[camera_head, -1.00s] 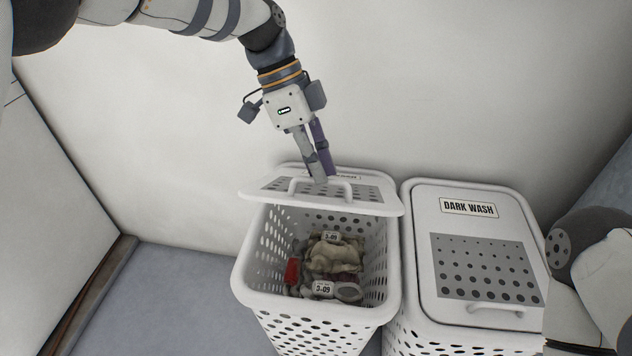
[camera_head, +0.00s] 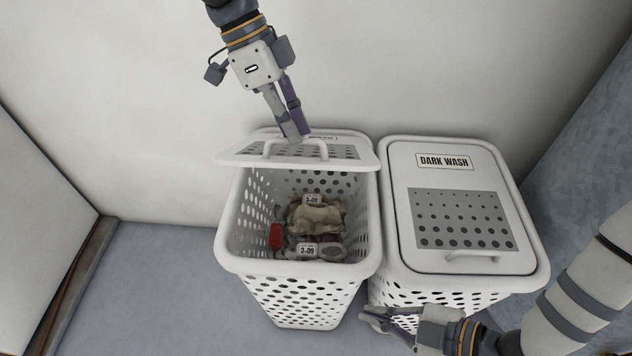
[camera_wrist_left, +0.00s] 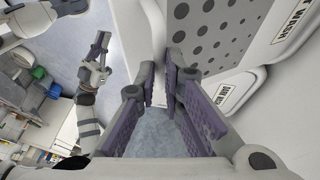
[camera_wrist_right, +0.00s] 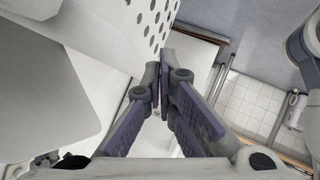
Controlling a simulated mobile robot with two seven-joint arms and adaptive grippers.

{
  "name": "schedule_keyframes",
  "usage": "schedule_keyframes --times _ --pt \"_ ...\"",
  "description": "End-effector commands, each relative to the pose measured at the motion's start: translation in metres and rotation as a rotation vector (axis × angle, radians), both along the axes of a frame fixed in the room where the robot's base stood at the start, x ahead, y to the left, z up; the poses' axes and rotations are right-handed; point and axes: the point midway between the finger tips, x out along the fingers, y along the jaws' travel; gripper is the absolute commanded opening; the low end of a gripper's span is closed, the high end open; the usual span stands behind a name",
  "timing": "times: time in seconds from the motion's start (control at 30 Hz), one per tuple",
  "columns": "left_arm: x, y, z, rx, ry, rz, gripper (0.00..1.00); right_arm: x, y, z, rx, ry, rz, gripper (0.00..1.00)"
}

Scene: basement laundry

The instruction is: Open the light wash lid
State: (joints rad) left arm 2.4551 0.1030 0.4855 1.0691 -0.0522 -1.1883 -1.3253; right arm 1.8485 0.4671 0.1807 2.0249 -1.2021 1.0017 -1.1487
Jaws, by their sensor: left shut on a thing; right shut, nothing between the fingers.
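The light wash lid (camera_head: 342,152) is white with a grey perforated panel. It stands raised and tilted at the back of the left hamper (camera_head: 228,250), whose opening is uncovered. My left gripper (camera_head: 299,136) comes down from above and is shut on the lid handle (camera_head: 268,147). In the left wrist view the perforated panel (camera_wrist_left: 210,30) is beside the fingers (camera_wrist_left: 167,88). The lid's label is mostly hidden in the head view. My right gripper (camera_head: 368,316) is shut and empty, low in front of the hampers; its fingers (camera_wrist_right: 163,85) show in the right wrist view.
Clothes (camera_head: 315,222) with tags and a red item (camera_head: 275,236) lie inside the open hamper. The dark wash hamper (camera_head: 535,265) stands close on the right with its lid (camera_head: 425,180) shut. A wall is close behind. The floor (camera_head: 160,270) at left is clear.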

Motion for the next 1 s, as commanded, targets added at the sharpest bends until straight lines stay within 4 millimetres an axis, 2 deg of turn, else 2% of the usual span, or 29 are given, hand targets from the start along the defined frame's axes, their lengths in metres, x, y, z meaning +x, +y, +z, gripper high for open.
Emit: schedule_keyframes --times 0.07,0.17,0.2,0.27,0.4,0.6,0.7,0.83,1.0 --pt "0.006 0.003 -0.005 0.007 -0.018 0.008 0.00 0.024 -0.002 0.020 0.010 -0.251 0.103 0.00" --pt "0.006 0.003 -0.005 0.007 -0.017 0.009 0.00 0.072 -0.005 0.060 0.047 -0.547 0.084 0.00" --pt "0.006 0.003 -0.005 0.007 -0.018 0.008 0.00 0.082 -0.006 0.064 0.025 -0.666 0.116 0.00" --pt "0.006 0.003 -0.005 0.007 -0.018 0.008 0.00 0.092 -0.007 0.062 -0.037 -0.867 0.202 0.00" --pt "0.006 0.003 -0.005 0.007 -0.017 0.009 0.00 0.109 -0.003 0.071 -0.135 -1.350 0.375 0.00" --pt "0.006 0.003 -0.005 0.007 -0.017 0.009 0.00 0.112 0.013 0.094 -0.170 -1.946 0.519 0.00" --pt "0.006 0.004 -0.005 0.007 -0.017 0.009 0.00 0.110 0.018 0.102 -0.165 -2.093 0.532 0.00" --pt "0.006 0.004 -0.004 0.007 -0.017 0.009 0.00 0.112 0.030 0.107 -0.163 -2.134 0.532 0.00" --pt "0.006 0.004 -0.004 0.007 -0.017 0.009 0.00 0.116 0.064 0.114 -0.162 -2.130 0.533 0.00"
